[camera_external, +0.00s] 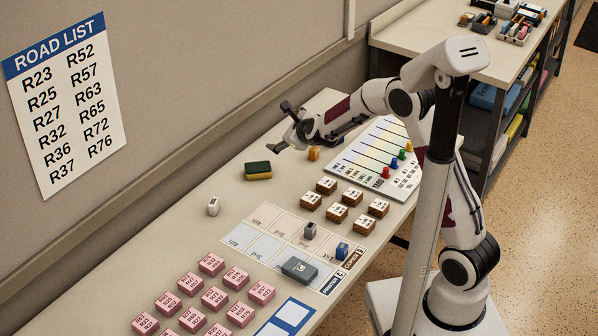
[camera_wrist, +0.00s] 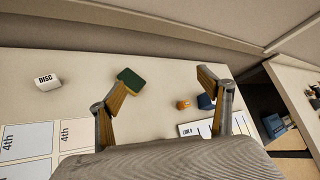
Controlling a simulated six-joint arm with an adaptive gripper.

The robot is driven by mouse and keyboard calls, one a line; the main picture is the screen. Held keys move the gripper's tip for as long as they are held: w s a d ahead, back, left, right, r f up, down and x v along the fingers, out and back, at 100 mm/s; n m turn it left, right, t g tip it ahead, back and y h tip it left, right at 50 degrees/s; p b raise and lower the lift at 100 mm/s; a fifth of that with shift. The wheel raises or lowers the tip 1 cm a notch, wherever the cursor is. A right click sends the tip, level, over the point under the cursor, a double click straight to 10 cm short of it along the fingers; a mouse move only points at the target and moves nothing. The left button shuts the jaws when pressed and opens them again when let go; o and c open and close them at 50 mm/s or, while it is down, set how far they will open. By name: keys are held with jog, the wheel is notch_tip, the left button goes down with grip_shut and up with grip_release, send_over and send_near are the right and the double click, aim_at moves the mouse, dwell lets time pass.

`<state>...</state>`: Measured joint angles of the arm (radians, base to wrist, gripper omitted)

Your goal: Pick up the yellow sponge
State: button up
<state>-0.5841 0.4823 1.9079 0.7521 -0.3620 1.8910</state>
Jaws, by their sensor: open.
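The yellow sponge (camera_external: 258,170) has a dark green top layer and lies flat on the table near the wall side. In the wrist view the sponge (camera_wrist: 131,80) shows mostly its green top, just beyond the left finger, which overlaps its near edge in the picture. My gripper (camera_external: 284,128) is open and empty, above the table and to the right of the sponge in the external view. In the wrist view my gripper (camera_wrist: 165,80) has its fingers wide apart, with bare table between them.
An orange block (camera_external: 313,153) sits near the gripper; a dark blue block (camera_wrist: 206,101) stands beside it. A white DISC block (camera_wrist: 46,80) lies left of the sponge. Several brown-sided blocks (camera_external: 338,213) and pink blocks (camera_external: 214,298) occupy the table. The wall (camera_external: 190,80) borders the far side.

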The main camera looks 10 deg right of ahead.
jog(key=w+a+f+m+t+h, duration=0.1)
jog(key=a+f+m, duration=0.4)
jog(key=f, duration=0.3)
jog(key=m+t+h, duration=0.1)
jog(key=m+h, duration=0.1)
jog(key=m, duration=0.4)
send_near(259, 174)
jog(key=w, duration=0.2)
jog(key=shift+w+f, duration=0.15)
jog(key=shift+w, duration=0.2)
jog(key=shift+s+f+h, duration=0.2)
jog(key=shift+f+h, duration=0.1)
jog(key=shift+f, duration=0.15)
jog(key=shift+w, duration=0.1)
jog(key=shift+x, duration=1.25)
jog(key=shift+a+x, duration=0.2)
jog(key=shift+x, duration=2.35)
